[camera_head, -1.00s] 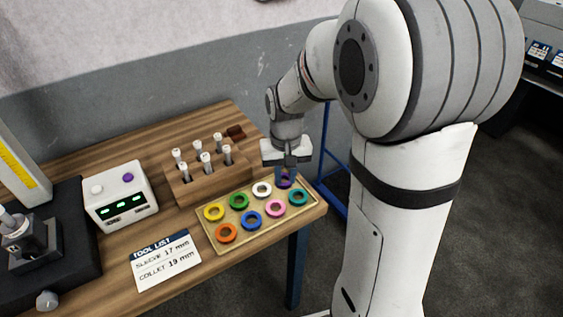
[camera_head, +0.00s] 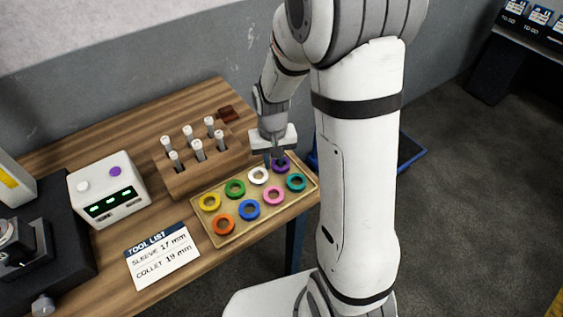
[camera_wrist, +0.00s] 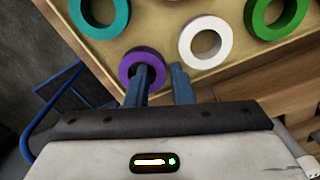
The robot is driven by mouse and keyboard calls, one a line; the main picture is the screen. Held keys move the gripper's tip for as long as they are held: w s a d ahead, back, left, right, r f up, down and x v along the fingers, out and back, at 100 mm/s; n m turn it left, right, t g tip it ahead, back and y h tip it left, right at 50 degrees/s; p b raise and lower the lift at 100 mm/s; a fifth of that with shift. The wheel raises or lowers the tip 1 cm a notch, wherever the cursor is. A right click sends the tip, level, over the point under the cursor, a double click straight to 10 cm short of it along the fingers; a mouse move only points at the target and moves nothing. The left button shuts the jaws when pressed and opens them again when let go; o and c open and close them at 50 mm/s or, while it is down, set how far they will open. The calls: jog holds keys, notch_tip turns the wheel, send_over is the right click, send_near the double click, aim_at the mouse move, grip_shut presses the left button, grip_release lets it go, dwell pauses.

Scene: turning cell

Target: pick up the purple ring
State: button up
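The purple ring (camera_head: 286,165) lies in the far right corner of the tan tray (camera_head: 225,240), beside the white ring (camera_head: 258,175) and the teal ring (camera_head: 296,182). It also shows in the wrist view (camera_wrist: 128,67). My gripper (camera_head: 273,162) is at the purple ring, fingers pointing down, and partly hides it in the head view. In the wrist view my gripper (camera_wrist: 162,70) is open with a gap between its two blue fingers. The left finger overlaps the ring's hole; the right one is just outside its right side. I cannot tell whether they touch it.
Yellow, green, orange, blue and pink rings share the tray. A wooden block (camera_head: 200,170) with several white-topped pegs stands left of my gripper. A white box (camera_head: 108,192) and a tool list card (camera_head: 162,257) are further left.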

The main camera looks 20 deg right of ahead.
jog(key=shift+f, duration=0.2)
jog(key=c, duration=0.4)
grip_shut()
jog(key=shift+r, duration=0.15)
